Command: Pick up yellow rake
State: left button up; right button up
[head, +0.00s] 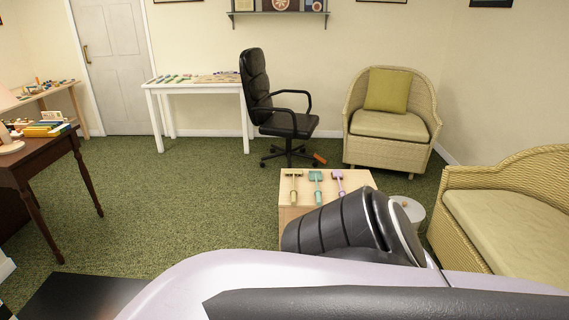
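A yellow rake (293,187) lies on the low light-wood table (290,213), at the left end of a row of three similar tools. A teal one (317,188) lies in the middle and a pink-purple one (339,183) at the right. Each shows a crosswise head at the far end and a handle toward me. Neither gripper's fingers show. Dark and pale parts of my own body fill the bottom and cover the near right part of the low table.
A black office chair (284,122) stands behind the low table. A wicker armchair (388,125) and wicker sofa (515,215) are to the right, with a small round white table (411,209) between. A dark desk (38,160) is left. Open green carpet (170,205) lies between.

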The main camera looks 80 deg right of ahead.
aim_at(293, 193)
jog(key=z, duration=2.65)
jog(key=i+j+u, duration=0.1)
jog(key=i+j, duration=0.15)
jog(key=i, duration=0.15)
jog(key=i+j+z, duration=0.2)
jog(key=i, duration=0.25)
jog(key=i+j+z, duration=0.25)
jog(key=i, duration=0.2)
jog(key=i+l+z, duration=0.15)
jog(key=i+z, duration=0.55)
jog(key=i, duration=0.2)
jog(key=i+l+u, duration=0.15)
jog(key=i+u, duration=0.15)
jog(key=u, duration=0.15)
jog(key=i+l+u, duration=0.25)
jog(key=u, duration=0.15)
jog(key=i+l+u, duration=0.1)
jog(key=u, duration=0.25)
jog(key=l+u, duration=0.2)
jog(key=u, duration=0.15)
jog(key=i+l+u, duration=0.1)
jog(key=u, duration=0.25)
